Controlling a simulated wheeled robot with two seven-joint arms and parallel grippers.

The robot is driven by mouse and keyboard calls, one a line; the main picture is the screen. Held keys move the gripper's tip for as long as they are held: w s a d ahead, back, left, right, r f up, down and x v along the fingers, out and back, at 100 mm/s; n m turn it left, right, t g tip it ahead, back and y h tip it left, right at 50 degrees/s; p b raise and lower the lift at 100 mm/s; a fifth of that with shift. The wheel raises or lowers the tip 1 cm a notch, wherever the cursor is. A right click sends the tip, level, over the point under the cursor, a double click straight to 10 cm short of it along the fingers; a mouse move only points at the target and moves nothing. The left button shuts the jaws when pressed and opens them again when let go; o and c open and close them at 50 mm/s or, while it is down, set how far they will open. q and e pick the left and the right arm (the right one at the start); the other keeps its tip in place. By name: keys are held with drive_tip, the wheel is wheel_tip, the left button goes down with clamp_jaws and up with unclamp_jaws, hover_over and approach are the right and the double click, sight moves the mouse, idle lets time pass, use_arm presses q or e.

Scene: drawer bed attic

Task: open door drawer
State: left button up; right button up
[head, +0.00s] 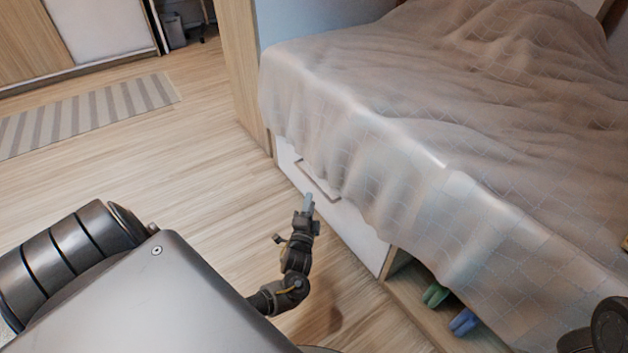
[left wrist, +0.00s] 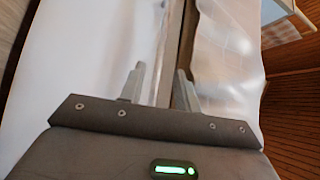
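The white drawer front (head: 355,232) is in the side of the bed, partly hidden by the hanging blanket. It looks shut. A thin brownish handle (head: 318,183) shows near its top edge. My left gripper (head: 309,198) is just in front of the handle in the head view. In the left wrist view the left gripper (left wrist: 160,70) has its two fingers apart, with a brown strip (left wrist: 184,45) running up beyond the right finger. I cannot tell whether the fingers touch the strip. The white drawer front (left wrist: 90,60) fills the left of that view. My right gripper is out of view.
The pale blanket (head: 430,150) covers the bed and hangs over the drawer's top. An open compartment right of the drawer holds green shoes (head: 435,294) and blue shoes (head: 463,321). Wooden floor (head: 190,165) is clear to the left, with a striped rug (head: 85,112).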

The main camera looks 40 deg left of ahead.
sight(314, 183)
use_arm(q)
drive_tip(key=shift+b+x, duration=1.75)
drive_tip(key=shift+x, duration=2.4)
clamp_jaws()
